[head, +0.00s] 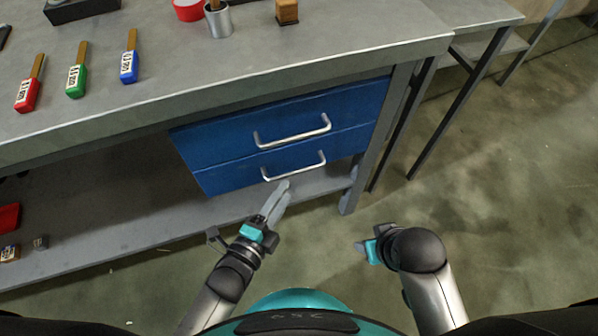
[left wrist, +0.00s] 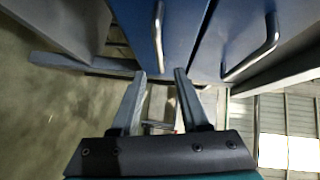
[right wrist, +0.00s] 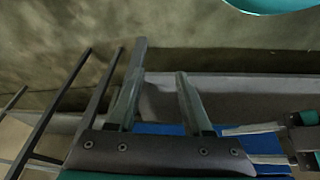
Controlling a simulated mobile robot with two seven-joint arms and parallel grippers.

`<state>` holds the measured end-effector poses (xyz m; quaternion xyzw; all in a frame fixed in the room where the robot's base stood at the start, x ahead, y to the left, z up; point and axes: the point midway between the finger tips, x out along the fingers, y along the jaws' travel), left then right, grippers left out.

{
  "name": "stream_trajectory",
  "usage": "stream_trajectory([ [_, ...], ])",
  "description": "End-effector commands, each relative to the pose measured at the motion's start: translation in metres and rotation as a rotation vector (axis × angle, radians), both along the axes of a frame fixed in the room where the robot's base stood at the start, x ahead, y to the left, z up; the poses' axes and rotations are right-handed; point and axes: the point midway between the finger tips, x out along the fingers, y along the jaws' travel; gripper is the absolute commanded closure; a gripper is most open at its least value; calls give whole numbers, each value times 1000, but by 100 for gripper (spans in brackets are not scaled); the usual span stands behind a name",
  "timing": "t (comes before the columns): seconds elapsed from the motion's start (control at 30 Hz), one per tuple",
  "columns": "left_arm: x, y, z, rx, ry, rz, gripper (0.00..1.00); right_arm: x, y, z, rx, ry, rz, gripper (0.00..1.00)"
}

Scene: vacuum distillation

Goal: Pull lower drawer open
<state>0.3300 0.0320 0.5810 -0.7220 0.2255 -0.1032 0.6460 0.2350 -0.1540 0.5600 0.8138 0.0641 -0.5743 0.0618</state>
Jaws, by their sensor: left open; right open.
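The lower blue drawer (head: 220,178) sits under the workbench, its front about flush with the upper drawer (head: 220,133). Its silver bar handle (head: 295,167) also shows in the left wrist view (left wrist: 158,35). My left gripper (head: 279,190) is open and empty, just below and in front of that handle in the head view. In the left wrist view its fingertips (left wrist: 163,73) are apart, with the handle beyond them and not between them. My right gripper (right wrist: 161,58) is open and empty, away from the drawers to the right; it appears edge-on in the head view (head: 362,249).
The upper drawer has a similar handle (head: 293,132). The workbench top (head: 330,55) overhangs both drawers, with a lower shelf (head: 130,235) beneath. A bench leg (head: 375,140) stands right of the drawers. Red, green and blue labelled tools lie on top.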

Motion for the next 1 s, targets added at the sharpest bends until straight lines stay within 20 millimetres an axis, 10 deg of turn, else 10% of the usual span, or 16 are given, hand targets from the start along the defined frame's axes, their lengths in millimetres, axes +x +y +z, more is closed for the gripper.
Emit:
stream_trajectory([
  [0.53,65,-34,-12,-2,0,0,55,4,4,50,21,-108,6,50],
  [1.0,74,-39,-12,-1,2,1,57,8,8,57,33,-143,12,50],
])
